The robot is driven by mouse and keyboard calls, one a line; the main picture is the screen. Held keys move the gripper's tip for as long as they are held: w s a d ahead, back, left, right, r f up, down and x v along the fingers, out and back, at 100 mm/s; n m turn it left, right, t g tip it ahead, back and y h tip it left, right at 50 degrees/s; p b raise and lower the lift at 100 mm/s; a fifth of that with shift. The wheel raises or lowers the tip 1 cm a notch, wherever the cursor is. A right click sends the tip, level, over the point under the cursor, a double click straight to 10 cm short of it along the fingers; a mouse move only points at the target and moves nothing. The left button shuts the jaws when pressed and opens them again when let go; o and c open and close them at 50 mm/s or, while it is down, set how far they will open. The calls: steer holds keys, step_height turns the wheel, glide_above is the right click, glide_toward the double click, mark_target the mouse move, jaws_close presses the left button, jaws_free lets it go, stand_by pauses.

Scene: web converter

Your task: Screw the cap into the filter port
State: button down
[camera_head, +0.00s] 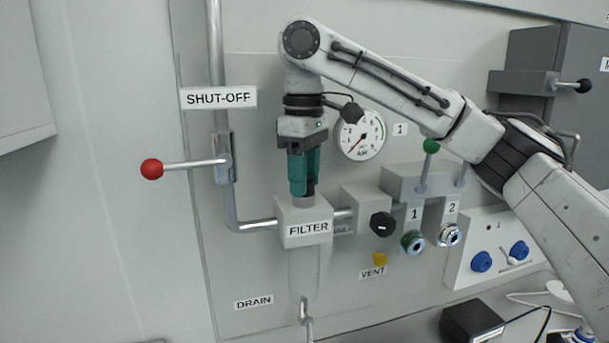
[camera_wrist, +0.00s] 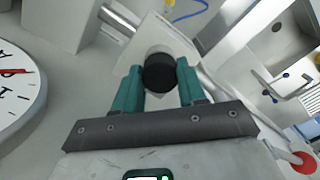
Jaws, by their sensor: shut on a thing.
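My gripper (camera_head: 304,188) points straight down over the filter housing (camera_head: 306,215), a pale block labelled FILTER with a clear bowl below it. In the wrist view, my gripper's teal fingers (camera_wrist: 160,80) are shut on a round black cap (camera_wrist: 160,72). The cap is between the fingertips, right above the port on top of the filter block (camera_wrist: 150,35). I cannot tell from these views whether the threads are engaged. The head view mostly hides the cap behind the fingers.
A pressure gauge (camera_head: 361,135) is close to the right of my gripper. A shut-off lever with a red knob (camera_head: 152,169) sticks out at left. A black knob (camera_head: 382,224), a green-knobbed lever (camera_head: 431,146) and ports 1 (camera_head: 413,243) and 2 (camera_head: 449,235) are at right.

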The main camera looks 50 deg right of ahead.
steer(key=m, duration=0.3)
steer(key=m, duration=0.4)
stand_by(0.4)
steer(key=c, duration=0.7)
jaws_free()
steer(key=shift+n, duration=2.1)
